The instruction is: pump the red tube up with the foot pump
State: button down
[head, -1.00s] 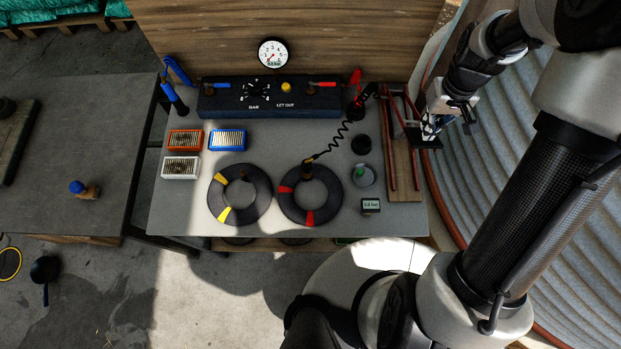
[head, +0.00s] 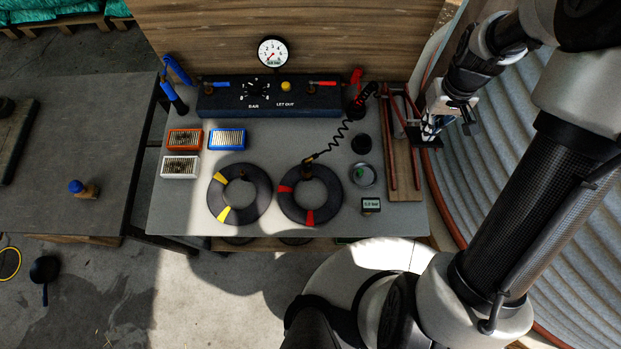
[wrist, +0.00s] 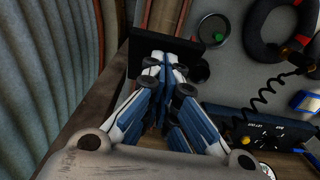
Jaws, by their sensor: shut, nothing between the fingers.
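The red tube, a black ring with red bands (head: 332,199), lies flat on the bench. A coiled black hose (head: 342,134) runs from its valve up to the right. The foot pump (head: 416,180) stands at the bench's right edge, with red bars on a wooden board and a black pedal plate (wrist: 195,47) sticking out right. My gripper (head: 431,130) is at the pedal, with its fingers shut and empty. In the wrist view my fingertips (wrist: 165,58) overlap the plate; contact is hard to judge. A small display (head: 371,205) beside the tube seems to read 0.0 bar.
A yellow-banded tube (head: 217,203) lies left of the red one. A control box (head: 222,104) and a round gauge (head: 273,52) are at the back. Several small boxes (head: 227,140) sit on the left. A ribbed tank wall (head: 520,190) is close on the right.

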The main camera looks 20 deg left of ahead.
notch_tip(320, 180, down, 7)
jog(key=s+b, duration=0.1)
jog(key=b, duration=0.3)
jog(key=shift+d+b, duration=0.2)
jog(key=shift+b, duration=0.15)
jog(key=shift+s+f+b, duration=0.55)
jog(key=shift+f+b, duration=1.65)
jog(key=shift+f, duration=0.6)
jog(key=r+p, duration=0.3)
jog(key=r, duration=0.1)
jog(key=w+r+p, duration=0.1)
jog(key=r+p, duration=0.3)
jog(key=r, duration=0.1)
jog(key=w+r+p, duration=0.1)
jog(key=r+p, duration=0.2)
jog(key=r, duration=0.1)
jog(key=shift+w+a+r, duration=0.15)
jog(key=shift+a+r, duration=0.05)
jog(key=shift+r, duration=0.05)
jog(key=shift+f, duration=0.1)
notch_tip(320, 180, down, 8)
jog(key=s+b, duration=0.1)
jog(key=b, duration=0.4)
jog(key=shift+d+r, duration=0.15)
jog(key=shift+r, duration=0.1)
